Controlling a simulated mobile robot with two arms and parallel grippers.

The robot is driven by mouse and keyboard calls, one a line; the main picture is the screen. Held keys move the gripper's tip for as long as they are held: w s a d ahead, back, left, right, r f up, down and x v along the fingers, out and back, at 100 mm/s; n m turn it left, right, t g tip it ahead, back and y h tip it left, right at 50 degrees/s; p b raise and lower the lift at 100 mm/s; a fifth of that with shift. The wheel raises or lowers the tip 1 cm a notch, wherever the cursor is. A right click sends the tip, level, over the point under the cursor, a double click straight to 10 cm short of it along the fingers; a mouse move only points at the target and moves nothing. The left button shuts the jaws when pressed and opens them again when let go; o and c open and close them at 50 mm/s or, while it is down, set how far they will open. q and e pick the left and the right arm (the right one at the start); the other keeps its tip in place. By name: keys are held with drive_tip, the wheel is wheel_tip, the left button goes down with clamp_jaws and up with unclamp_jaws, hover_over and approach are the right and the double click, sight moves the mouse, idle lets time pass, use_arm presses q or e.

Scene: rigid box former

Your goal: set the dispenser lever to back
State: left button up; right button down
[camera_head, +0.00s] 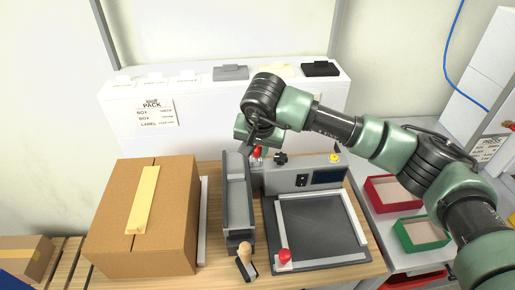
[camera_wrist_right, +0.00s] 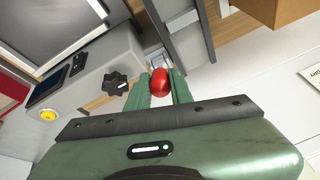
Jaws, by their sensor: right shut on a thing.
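A red lever knob (camera_head: 257,152) shows at the back of the machine, beside the far end of the tall grey dispenser housing (camera_head: 237,190). My right gripper (camera_head: 254,146) reaches over from the right and is shut on this knob. In the right wrist view the red knob (camera_wrist_right: 160,82) sits between the two green fingers. The lever's shaft is mostly hidden, so its exact angle cannot be told. My left gripper is not in view.
A taped cardboard box (camera_head: 175,220) stands on the left. A grey-framed tray (camera_head: 315,225) with a red knob (camera_head: 285,257) is at front right. A black knob (camera_wrist_right: 115,84) and yellow button (camera_wrist_right: 48,115) are on the panel. Red (camera_head: 372,190) and green (camera_head: 403,236) bins stand right.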

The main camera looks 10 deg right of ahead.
drive_tip(key=shift+w, duration=0.1)
idle(0.3)
drive_tip(key=shift+w+r+g, duration=0.3)
drive_tip(key=shift+w+g, duration=0.15)
drive_tip(key=shift+g, duration=0.25)
drive_tip(key=shift+w+r+g+p, duration=0.2)
drive_tip(key=shift+w+g+p, duration=0.15)
drive_tip(key=shift+w+g, duration=1.5)
drive_tip(key=shift+g, duration=0.25)
drive_tip(key=c, duration=1.3)
unclamp_jaws()
drive_tip(key=shift+w, duration=0.1)
drive_tip(key=shift+o, duration=0.2)
